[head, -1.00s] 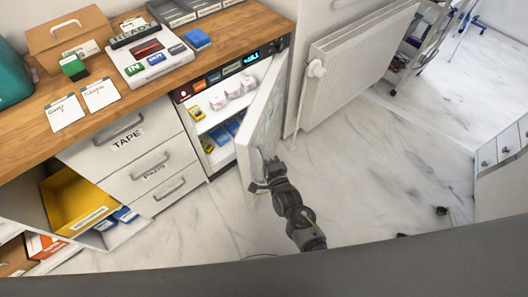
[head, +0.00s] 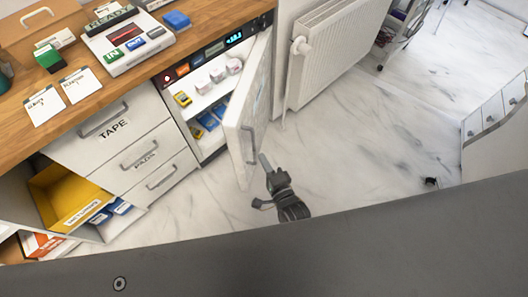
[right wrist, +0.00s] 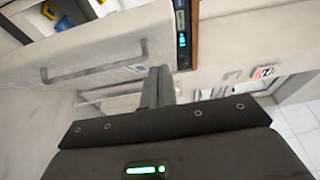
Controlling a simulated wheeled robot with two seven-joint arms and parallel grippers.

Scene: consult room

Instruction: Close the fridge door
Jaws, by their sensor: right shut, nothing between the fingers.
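The small fridge (head: 205,110) under the worktop stands open, with its lit shelves showing. Its white door (head: 245,120) swings out on the right side, and a grey bar handle is on its outer face. My right gripper (head: 264,160) is shut and empty, just right of the door's outer face near the handle. In the right wrist view the closed fingers (right wrist: 157,88) point ahead, with the door (right wrist: 110,55) and its handle (right wrist: 95,68) to their left. I cannot tell whether the fingertips touch the door. My left gripper is not in view.
White drawers (head: 125,150) stand left of the fridge, beside a yellow bin (head: 70,195). A wooden worktop (head: 90,75) runs above. A white radiator (head: 335,50) is on the wall behind the door. The marble floor right of my gripper is mostly clear.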

